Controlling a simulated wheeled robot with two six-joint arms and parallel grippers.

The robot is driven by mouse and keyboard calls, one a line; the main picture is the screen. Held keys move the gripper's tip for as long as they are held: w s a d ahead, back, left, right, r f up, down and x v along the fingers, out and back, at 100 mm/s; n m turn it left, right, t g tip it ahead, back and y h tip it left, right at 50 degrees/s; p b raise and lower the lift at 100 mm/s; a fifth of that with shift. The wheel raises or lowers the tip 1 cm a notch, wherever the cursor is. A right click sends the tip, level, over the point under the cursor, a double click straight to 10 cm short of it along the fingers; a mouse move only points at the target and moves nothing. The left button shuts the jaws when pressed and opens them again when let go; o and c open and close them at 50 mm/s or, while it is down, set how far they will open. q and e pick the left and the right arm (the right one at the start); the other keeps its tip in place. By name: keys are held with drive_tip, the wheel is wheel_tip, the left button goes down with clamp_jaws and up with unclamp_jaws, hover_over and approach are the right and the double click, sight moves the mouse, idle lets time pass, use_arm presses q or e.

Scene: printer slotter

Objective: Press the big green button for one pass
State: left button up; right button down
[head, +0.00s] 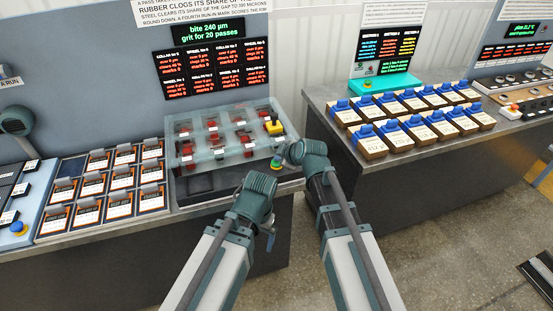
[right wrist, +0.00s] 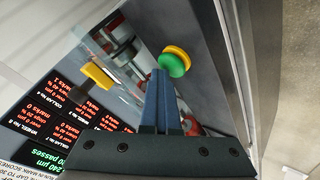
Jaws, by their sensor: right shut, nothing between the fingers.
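The big green button (right wrist: 173,64) has a yellow collar and sits on the front face of the machine in the right wrist view. In the head view, the green button (head: 277,161) shows at the machine's front right corner, partly hidden by my right gripper (head: 286,154). In the right wrist view, my right gripper (right wrist: 158,72) is shut and empty, with its tips right beside the button's edge. I cannot tell whether they touch it. My left gripper (head: 270,236) hangs in front of the bench; its fingers are too unclear to judge.
A clear-covered case (head: 225,152) with red parts and a yellow block (head: 274,126) stands behind the button. A tray of labelled cards (head: 90,213) lies left. Blue-topped blocks (head: 417,138) fill the right bench. A gap separates the benches.

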sight(280, 170)
drive_tip(key=shift+s+f, duration=0.2)
drive_tip(key=shift+f, duration=0.2)
drive_tip(key=shift+s+d+f+b, duration=0.15)
drive_tip(key=shift+f+b, duration=0.25)
drive_tip(key=shift+b, duration=0.4)
drive_tip(key=shift+f+b, duration=0.7)
drive_tip(key=shift+b, duration=0.2)
idle(0.3)
drive_tip(key=shift+s, duration=0.1)
idle(0.7)
drive_tip(key=r+p, duration=0.1)
drive_tip(key=p, duration=0.1)
drive_tip(key=r+p, duration=0.2)
drive_tip(key=shift+w, duration=0.35)
wheel_tip(280, 170, up, 3)
drive_tip(key=p, duration=0.2)
drive_tip(key=shift+s+f+p, duration=0.1)
drive_tip(key=shift+f+p, duration=0.05)
drive_tip(key=shift+p, duration=0.2)
drive_tip(key=shift+f, duration=0.1)
